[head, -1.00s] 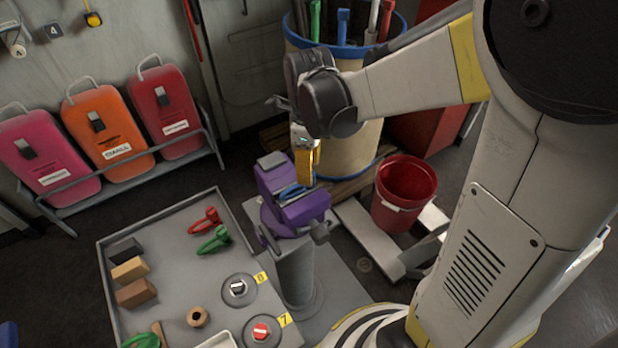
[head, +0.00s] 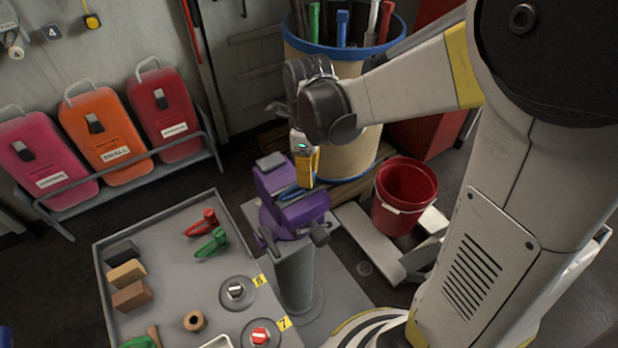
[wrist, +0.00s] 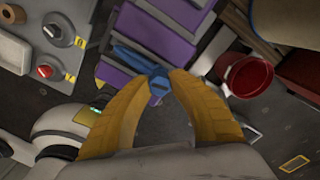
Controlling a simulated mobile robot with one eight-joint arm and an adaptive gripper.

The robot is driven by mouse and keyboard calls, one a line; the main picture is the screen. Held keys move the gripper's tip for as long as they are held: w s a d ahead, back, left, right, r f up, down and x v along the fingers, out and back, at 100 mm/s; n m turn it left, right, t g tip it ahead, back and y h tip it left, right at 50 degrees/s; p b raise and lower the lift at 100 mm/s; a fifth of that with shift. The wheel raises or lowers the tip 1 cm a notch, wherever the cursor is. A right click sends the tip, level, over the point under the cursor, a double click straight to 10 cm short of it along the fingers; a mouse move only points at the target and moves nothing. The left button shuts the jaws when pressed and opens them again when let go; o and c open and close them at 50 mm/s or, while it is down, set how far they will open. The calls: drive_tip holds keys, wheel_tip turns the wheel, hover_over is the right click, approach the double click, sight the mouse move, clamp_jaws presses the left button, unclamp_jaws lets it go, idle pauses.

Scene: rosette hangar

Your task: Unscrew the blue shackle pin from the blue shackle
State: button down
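A purple vise (head: 300,216) on a grey pedestal holds the blue shackle (head: 292,193) in its jaws. In the wrist view, the blue shackle (wrist: 128,55) lies along the vise (wrist: 168,48). The head of the blue shackle pin (wrist: 158,86) sits between the tips of my yellow gripper fingers (wrist: 160,77). The tips appear to touch it on both sides. In the head view, my gripper (head: 303,180) points down at the vise and its fingers hide the pin. How far the pin is threaded in cannot be told.
A grey tray table (head: 180,270) at left carries red and green shackles, blocks and round fixtures marked 6 and 7. A red bucket (head: 403,192) stands right of the vise. A large blue-rimmed barrel (head: 350,150) with tools stands close behind my gripper.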

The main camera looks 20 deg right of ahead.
drive_tip(key=n, duration=0.6)
drive_tip(key=shift+n, duration=0.3)
drive_tip(key=n, duration=0.3)
drive_tip(key=shift+n, duration=0.5)
drive_tip(key=n, duration=0.7)
drive_tip(key=shift+n, duration=1)
